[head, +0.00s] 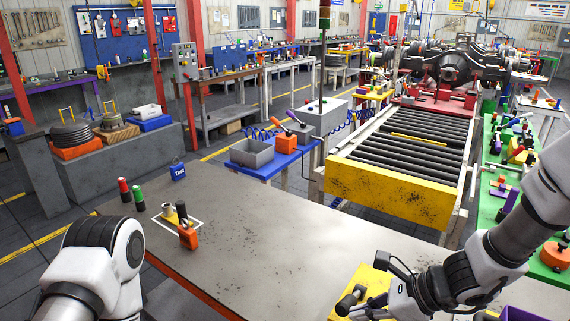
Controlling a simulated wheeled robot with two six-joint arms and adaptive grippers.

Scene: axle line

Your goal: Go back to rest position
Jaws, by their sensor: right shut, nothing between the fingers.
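My right arm comes in from the right, and its gripper (352,302) is low over the front right of the grey table (275,235). The gripper is shut with nothing in it. A yellow plate or tray (372,279) lies beneath and behind it, partly hidden by the gripper. My left arm shows at the lower left, bent near the table's left edge; its gripper is outside the picture.
The table's middle is clear. A roller conveyor (410,150) stands behind.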

